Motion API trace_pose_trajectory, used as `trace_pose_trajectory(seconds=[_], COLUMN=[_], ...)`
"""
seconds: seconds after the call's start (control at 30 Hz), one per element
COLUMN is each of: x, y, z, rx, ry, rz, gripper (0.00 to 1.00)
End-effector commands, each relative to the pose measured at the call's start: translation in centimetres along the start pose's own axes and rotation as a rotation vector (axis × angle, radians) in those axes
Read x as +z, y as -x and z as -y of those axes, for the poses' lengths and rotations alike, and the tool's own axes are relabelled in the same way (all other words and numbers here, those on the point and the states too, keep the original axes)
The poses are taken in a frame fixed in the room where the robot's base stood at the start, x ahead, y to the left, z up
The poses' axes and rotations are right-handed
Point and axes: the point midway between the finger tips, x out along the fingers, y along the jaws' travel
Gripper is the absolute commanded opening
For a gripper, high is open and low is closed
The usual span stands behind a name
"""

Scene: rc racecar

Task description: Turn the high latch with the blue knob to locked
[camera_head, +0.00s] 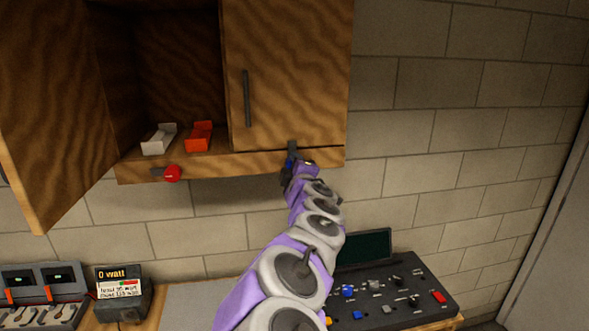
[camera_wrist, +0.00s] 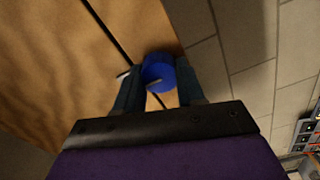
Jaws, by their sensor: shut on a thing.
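The blue knob (camera_wrist: 158,72) shows in the wrist view between the two fingers of my gripper (camera_wrist: 160,88), at the edge of the wooden cabinet. My gripper is shut on it. In the head view my gripper (camera_head: 292,169) is at the cabinet's lower rail, below the closed right door (camera_head: 285,75), and mostly hides the knob. A small dark piece stands upright just above it, overlapping the door's lower edge. I cannot tell whether that is the latch bar or a finger.
The left door (camera_head: 50,110) hangs open. A white holder (camera_head: 159,139) and an orange one (camera_head: 199,136) sit inside the cabinet. A red knob (camera_head: 172,173) is on the lower rail's left. A control panel (camera_head: 400,295) and a meter (camera_head: 123,292) stand on the bench below.

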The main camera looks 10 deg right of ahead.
Motion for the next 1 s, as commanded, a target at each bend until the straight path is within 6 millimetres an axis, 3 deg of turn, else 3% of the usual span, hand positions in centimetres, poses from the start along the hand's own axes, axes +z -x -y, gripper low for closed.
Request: trace_pose_trajectory(seconds=[0.47,0.5,0.73,1.0], x=[0.00,0.01,0.03,0.10], y=[-0.06,-0.06,-0.01,0.03], z=[0.29,0.29,0.17,0.08], rx=[-0.005,-0.005,-0.003,-0.002], ry=[0.017,0.017,0.015,0.013], rz=[0.000,0.000,0.000,0.001], gripper=[0.08,0.41,0.63,0.64])
